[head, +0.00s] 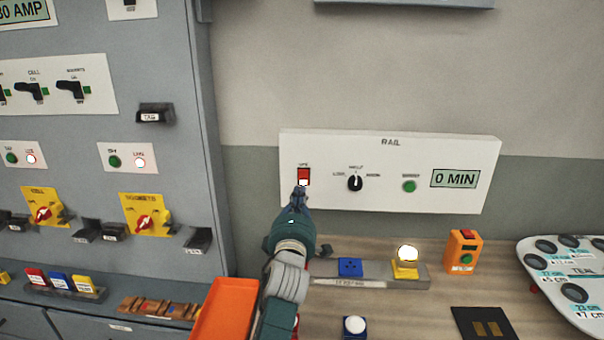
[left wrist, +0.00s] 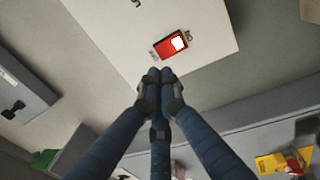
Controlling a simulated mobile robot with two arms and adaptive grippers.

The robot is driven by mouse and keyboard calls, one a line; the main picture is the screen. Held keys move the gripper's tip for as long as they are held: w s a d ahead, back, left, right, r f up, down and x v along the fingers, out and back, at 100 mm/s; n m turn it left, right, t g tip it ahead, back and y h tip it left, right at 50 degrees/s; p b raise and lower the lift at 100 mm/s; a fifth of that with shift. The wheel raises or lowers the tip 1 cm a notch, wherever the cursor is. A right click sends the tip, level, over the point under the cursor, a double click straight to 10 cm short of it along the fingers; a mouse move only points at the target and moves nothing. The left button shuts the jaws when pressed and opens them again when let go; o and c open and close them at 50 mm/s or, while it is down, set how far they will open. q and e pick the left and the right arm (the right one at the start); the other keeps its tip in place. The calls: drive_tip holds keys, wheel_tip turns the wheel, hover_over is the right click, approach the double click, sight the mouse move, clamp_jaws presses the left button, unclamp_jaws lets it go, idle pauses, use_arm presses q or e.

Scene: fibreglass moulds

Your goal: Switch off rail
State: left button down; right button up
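The white rail panel (head: 450,152) is on the wall, labelled RAIL. At its left is a red rocker switch (head: 304,175) with a bright white lower part. A black rotary knob (head: 355,183), a green button (head: 409,186) and a display reading 0 MIN (head: 455,179) are to its right. My left gripper (head: 299,190) is just below the switch, overlapping its lower edge in the head view. In the left wrist view its fingers (left wrist: 160,78) are together and empty, with the red switch (left wrist: 170,46) just beyond the tips. Contact cannot be told. My right gripper is out of view.
A grey cabinet (head: 180,70) with switches stands at the left. On the bench are a blue socket (head: 350,267), a lit lamp (head: 407,254) and an orange button box (head: 463,252).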

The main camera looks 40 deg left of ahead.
sight(303, 171)
use_arm(q)
drive_tip(key=p+x, duration=0.2)
drive_tip(key=x, duration=0.5)
drive_tip(key=shift+s+r, duration=0.1)
drive_tip(key=shift+r, duration=0.05)
drive_tip(key=shift+w+a+p, duration=0.3)
drive_tip(key=shift+w+a, duration=0.05)
drive_tip(key=shift+w, duration=0.25)
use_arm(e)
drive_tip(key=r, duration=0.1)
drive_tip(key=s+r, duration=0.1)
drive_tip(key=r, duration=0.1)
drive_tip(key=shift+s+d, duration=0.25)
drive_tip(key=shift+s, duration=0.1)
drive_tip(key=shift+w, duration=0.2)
use_arm(q)
drive_tip(key=shift+w+a, duration=0.1)
drive_tip(key=shift+w, duration=0.05)
drive_tip(key=shift+b, duration=0.3)
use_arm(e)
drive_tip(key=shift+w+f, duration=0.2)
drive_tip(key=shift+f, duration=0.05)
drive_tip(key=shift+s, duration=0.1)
